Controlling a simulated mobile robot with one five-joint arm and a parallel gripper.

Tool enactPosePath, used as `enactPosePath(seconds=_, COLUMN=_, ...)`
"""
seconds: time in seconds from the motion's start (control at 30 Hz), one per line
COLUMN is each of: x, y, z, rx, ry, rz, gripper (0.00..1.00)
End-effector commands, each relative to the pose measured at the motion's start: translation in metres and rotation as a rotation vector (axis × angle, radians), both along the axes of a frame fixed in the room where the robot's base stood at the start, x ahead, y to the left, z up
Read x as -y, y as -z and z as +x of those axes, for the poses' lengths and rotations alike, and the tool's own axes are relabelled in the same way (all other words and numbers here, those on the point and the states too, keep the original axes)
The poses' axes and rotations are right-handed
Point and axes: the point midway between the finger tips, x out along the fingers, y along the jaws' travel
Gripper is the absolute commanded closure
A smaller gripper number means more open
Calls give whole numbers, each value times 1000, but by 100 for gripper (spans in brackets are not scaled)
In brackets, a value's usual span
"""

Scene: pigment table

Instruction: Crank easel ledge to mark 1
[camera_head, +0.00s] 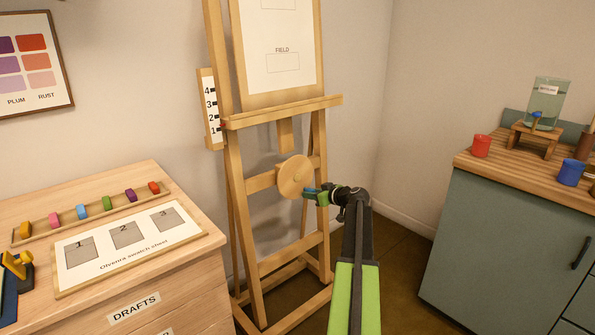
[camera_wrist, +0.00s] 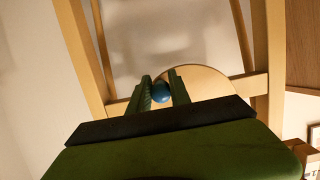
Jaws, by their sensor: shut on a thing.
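The wooden easel stands against the back wall in the head view. Its ledge (camera_head: 282,112) is level, and its left end is near mark 1 on the numbered scale (camera_head: 211,108), a little above the "1". A round wooden crank disc (camera_head: 294,177) sits on the easel's lower crossbar; it also shows in the wrist view (camera_wrist: 205,82). My gripper (camera_head: 316,194) is at the disc's right side. In the wrist view its fingers (camera_wrist: 161,88) are shut on the blue crank knob (camera_wrist: 160,93).
A drawer chest (camera_head: 130,280) with a swatch sheet (camera_head: 127,246) and several coloured blocks stands at the left. A teal cabinet (camera_head: 510,250) at the right bears a red cup (camera_head: 481,146), a blue cup (camera_head: 570,172) and a glass dispenser (camera_head: 547,103). The easel's legs flank the crank.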

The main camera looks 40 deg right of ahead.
Motion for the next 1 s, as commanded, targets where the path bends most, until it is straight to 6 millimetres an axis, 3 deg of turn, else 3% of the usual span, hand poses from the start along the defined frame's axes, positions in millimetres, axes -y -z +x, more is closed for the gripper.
enactPosePath(seconds=0.17, x=-4, y=0, z=1, rx=5, ry=1, rz=2, gripper=100)
enactPosePath(seconds=0.5, x=-35, y=9, z=2, rx=4, ry=-1, rz=2, gripper=100)
enactPosePath(seconds=0.7, x=-33, y=8, z=2, rx=5, ry=4, rz=1, gripper=100)
enactPosePath(seconds=0.73, x=-32, y=8, z=2, rx=5, ry=5, rz=1, gripper=75)
enactPosePath(seconds=0.93, x=-32, y=8, z=2, rx=3, ry=5, rz=0, gripper=48)
enactPosePath(seconds=1.0, x=-32, y=9, z=1, rx=3, ry=5, rz=0, gripper=45)
